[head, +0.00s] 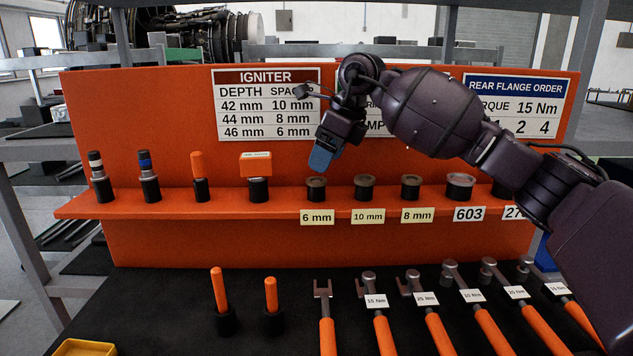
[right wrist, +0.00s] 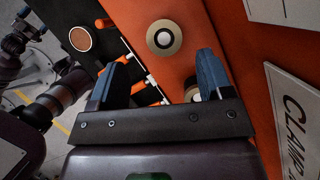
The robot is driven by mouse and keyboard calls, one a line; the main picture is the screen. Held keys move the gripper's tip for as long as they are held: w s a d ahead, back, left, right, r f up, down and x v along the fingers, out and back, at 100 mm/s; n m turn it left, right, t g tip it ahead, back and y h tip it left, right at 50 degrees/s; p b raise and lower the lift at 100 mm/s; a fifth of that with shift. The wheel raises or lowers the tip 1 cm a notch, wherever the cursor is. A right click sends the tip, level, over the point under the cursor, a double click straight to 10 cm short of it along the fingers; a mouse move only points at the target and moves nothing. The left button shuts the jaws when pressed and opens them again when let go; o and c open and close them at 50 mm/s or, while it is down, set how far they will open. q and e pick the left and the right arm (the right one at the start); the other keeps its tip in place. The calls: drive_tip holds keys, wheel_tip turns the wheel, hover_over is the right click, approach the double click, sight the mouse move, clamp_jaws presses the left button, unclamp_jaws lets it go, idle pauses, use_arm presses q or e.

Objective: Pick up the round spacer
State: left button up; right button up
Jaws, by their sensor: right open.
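Three small round spacers sit on dark round holders on the orange shelf, above labels for 6 mm (head: 316,182), 10 mm (head: 364,181) and 8 mm (head: 410,181). My right gripper (head: 322,158) hangs just above the 6 mm one, apart from it, with its blue fingers pointing down. In the right wrist view the gripper (right wrist: 160,80) is open, with nothing held between its fingers. A tan ring with a dark and white centre (right wrist: 163,38) shows beyond the fingertips. Another round piece is partly hidden by the right finger. My left gripper is not seen.
The orange back panel (head: 150,120) rises close behind the shelf and carries signs. An orange block on a holder (head: 257,163) stands left of the spacers. A wider ring (head: 460,183) stands at 603. Several orange-handled tools (head: 385,335) lie on the black bench below.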

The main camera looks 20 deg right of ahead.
sight(316, 181)
drive_tip(key=x, duration=0.4)
drive_tip(key=shift+w+d+f, duration=0.1)
drive_tip(key=shift+w+f, duration=0.15)
drive_tip(key=shift+c, duration=0.3)
drive_tip(key=c, duration=1.1)
